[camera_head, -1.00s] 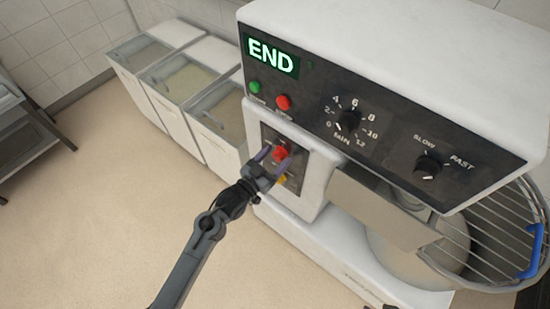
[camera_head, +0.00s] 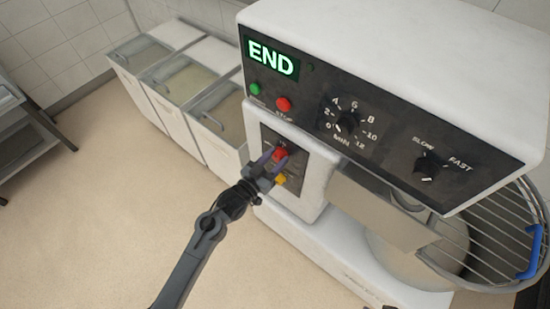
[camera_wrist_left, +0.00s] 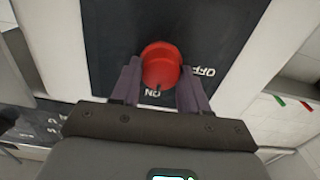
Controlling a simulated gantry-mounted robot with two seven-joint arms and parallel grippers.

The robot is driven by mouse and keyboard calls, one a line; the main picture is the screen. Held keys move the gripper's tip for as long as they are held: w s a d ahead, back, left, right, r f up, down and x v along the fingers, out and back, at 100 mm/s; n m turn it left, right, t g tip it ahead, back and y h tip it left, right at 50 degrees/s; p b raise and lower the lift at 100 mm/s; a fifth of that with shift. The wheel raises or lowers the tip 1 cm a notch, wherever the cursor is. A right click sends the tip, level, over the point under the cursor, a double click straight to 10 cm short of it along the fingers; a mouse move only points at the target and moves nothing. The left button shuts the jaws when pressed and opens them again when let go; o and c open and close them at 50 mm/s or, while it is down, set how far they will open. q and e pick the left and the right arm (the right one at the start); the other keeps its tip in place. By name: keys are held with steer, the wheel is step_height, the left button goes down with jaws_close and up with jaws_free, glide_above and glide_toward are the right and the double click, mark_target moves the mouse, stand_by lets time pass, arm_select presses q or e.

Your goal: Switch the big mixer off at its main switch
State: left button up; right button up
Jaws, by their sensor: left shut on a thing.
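The big mixer (camera_head: 400,40) fills the right of the head view, its display reading "END". Its main switch is a red knob (camera_head: 280,153) on a dark plate on the lower left side of the body. My left gripper (camera_head: 273,159) is at this knob, with its two purple-grey fingers shut on it. In the left wrist view the red knob (camera_wrist_left: 161,63) sits between the fingers. A dark mark at its lower edge is by the "ON" label, with "OFF" to the right. My right gripper is not in view.
Above the switch are a green button (camera_head: 255,87), a red stop button (camera_head: 284,104), a timer dial (camera_head: 347,121) and a speed dial (camera_head: 428,167). A yellow part (camera_head: 280,179) is below the knob. White bins (camera_head: 170,80) stand behind left.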

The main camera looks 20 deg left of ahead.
arm_select(q)
steer(key=n+p, duration=0.4)
steer(key=shift+a+r+p, duration=0.1)
steer(key=shift+r+p, duration=0.15)
steer(key=shift+p, duration=0.15)
steer(key=n+p, duration=0.3)
steer(key=n, duration=0.1)
steer(key=shift+f, duration=0.1)
steer(key=n+p, duration=0.3)
steer(key=n, duration=0.2)
steer(key=shift+w+a+f, duration=0.1)
steer(key=shift+f+n+p, duration=0.2)
steer(key=shift+n+p, duration=0.95)
steer(key=shift+n, duration=1.05)
steer(key=shift+f, duration=0.1)
steer(key=o, duration=1)
steer(key=shift+o, duration=0.2)
